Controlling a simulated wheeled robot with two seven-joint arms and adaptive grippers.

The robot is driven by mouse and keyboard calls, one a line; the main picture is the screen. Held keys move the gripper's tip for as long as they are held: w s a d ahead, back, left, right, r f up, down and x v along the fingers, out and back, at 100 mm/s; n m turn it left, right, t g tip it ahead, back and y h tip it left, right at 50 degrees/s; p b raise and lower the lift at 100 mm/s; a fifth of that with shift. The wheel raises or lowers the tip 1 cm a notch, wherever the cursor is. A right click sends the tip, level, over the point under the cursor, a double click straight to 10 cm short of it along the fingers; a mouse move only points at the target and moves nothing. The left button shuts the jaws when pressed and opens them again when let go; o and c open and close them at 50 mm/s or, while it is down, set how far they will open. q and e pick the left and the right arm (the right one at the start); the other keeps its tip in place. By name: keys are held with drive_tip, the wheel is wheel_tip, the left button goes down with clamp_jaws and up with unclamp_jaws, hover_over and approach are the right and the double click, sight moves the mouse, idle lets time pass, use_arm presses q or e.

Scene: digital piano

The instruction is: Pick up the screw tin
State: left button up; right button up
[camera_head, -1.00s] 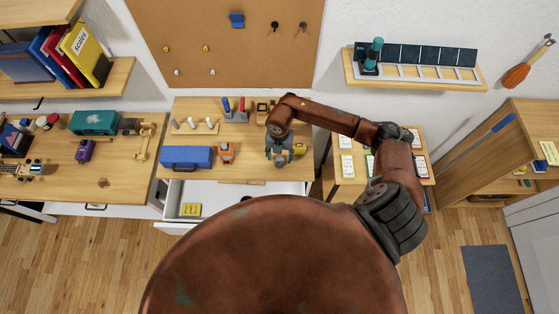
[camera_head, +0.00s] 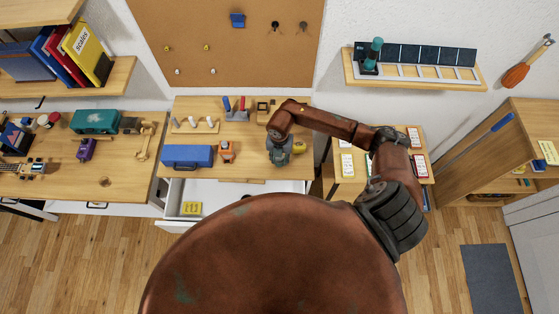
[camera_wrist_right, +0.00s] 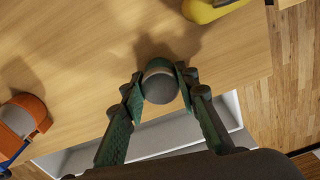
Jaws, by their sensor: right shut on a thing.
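The screw tin (camera_wrist_right: 161,86), a small round grey thing, sits between the two green-padded fingers of my right gripper (camera_wrist_right: 158,84) in the right wrist view. The fingers touch it from both sides and are shut on it. Its shadow falls on the wooden worktop beside it; I cannot tell whether it still touches the wood. In the head view my right gripper (camera_head: 278,157) points down over the front right part of the workbench and hides the tin. My left gripper is not in view.
On the workbench (camera_head: 240,171) a yellow thing (camera_wrist_right: 208,7) lies close to the gripper. An orange and white tool (camera_wrist_right: 22,117) and a blue box (camera_head: 187,157) stand to the left. An open white drawer (camera_head: 240,190) juts out below the front edge.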

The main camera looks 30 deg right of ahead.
drive_tip(key=shift+c, duration=1.4)
drive_tip(key=shift+r, duration=0.1)
